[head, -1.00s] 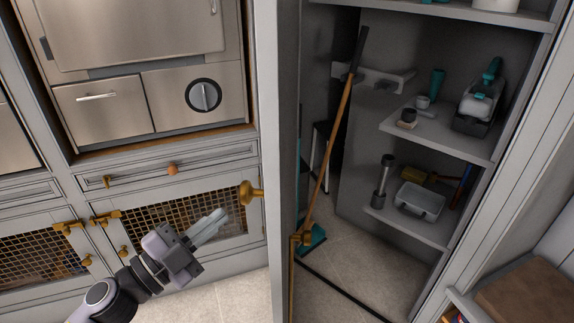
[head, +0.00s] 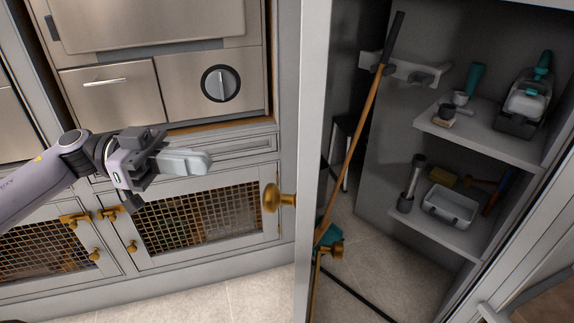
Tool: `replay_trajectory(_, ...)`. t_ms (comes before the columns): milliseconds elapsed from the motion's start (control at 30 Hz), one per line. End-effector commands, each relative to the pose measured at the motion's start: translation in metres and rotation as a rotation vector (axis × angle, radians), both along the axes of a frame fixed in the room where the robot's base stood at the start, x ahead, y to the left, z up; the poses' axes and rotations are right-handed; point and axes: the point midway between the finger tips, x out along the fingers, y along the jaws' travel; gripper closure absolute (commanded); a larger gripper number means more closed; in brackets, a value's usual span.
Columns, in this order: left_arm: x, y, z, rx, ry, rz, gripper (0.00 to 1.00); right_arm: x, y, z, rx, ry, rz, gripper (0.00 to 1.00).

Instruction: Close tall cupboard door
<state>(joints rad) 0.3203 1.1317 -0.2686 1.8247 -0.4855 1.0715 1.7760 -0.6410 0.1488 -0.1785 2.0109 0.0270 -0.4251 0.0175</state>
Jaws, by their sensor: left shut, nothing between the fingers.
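The tall cupboard (head: 482,132) is open at the right, its shelves and floor in view. Its grey door (head: 311,150) stands open and shows nearly edge-on in the middle. My left gripper (head: 205,161) is shut and empty. It appears left of the door and its knob, apart from both, in front of the drawer and mesh-door cabinet. My right gripper is not in view.
A broom (head: 362,140) leans inside the cupboard. Shelves hold a grey bin (head: 450,206), a dustpan-like item (head: 524,100) and small items. At the left are a steel appliance with a dial (head: 221,83) and mesh doors (head: 197,217). Tiled floor (head: 230,303) is clear below.

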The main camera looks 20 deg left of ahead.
Motion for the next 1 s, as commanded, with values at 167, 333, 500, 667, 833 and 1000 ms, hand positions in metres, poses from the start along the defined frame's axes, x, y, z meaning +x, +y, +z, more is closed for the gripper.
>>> replay_trajectory(167, 0.005, -0.034, 0.003, -0.005, -0.006, -0.003, 1.0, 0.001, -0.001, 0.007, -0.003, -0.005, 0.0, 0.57)
replay_trajectory(333, 0.011, -0.071, 0.003, -0.005, -0.006, -0.003, 1.0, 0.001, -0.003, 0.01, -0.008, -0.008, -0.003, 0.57)
replay_trajectory(500, 0.016, -0.102, 0.003, -0.005, -0.006, -0.001, 1.0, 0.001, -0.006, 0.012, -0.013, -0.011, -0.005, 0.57)
replay_trajectory(667, 0.019, -0.12, 0.002, -0.003, -0.006, 0.0, 1.0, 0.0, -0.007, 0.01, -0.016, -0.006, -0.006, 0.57)
replay_trajectory(833, 0.021, -0.127, 0.001, -0.001, -0.004, 0.001, 1.0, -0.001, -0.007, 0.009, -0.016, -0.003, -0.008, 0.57)
replay_trajectory(1000, 0.021, -0.128, 0.0, 0.0, -0.004, 0.002, 1.0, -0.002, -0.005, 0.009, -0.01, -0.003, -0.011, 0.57)
